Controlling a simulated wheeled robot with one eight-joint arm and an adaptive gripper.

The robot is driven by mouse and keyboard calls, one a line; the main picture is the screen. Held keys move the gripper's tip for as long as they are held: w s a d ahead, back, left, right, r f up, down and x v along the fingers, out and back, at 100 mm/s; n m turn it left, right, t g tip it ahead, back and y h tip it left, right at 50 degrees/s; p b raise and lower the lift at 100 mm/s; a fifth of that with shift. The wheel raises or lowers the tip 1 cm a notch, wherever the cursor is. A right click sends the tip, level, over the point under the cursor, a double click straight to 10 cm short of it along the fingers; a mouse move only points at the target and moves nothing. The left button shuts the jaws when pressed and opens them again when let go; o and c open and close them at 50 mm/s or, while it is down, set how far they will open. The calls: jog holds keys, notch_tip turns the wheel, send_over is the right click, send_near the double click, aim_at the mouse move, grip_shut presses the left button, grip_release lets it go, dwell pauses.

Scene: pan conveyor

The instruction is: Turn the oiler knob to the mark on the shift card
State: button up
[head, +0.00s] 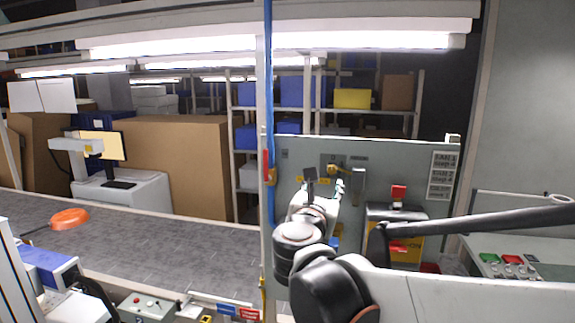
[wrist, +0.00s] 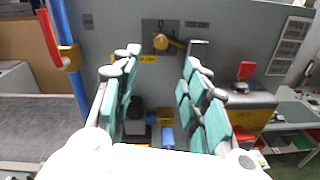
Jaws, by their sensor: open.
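The oiler knob (wrist: 161,42) is yellow, on a dark plate on the grey panel, with its arm pointing right in the wrist view. It also shows in the head view (head: 333,168). The shift card is most likely the white printed sheet (head: 443,175) at the panel's right, also at the right of the wrist view (wrist: 290,45); its text is too small to read surely. My gripper (wrist: 161,62) is open and empty, its teal-padded fingers spread below and to either side of the knob, apart from it. In the head view my gripper (head: 325,184) is in front of the panel.
A yellow box marked OFF with a red handle (wrist: 246,70) stands right of my fingers. A blue pipe (wrist: 66,55) with a red lever runs at the left. The grey conveyor (head: 180,245) carries an orange pan (head: 70,218). A dark cylinder (wrist: 135,120) shows below, between the fingers.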

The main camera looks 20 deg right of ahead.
aim_at(331, 171)
jog(key=x, duration=1.3)
jog(key=shift+d, duration=0.1)
jog(key=shift+c, duration=0.2)
grip_shut()
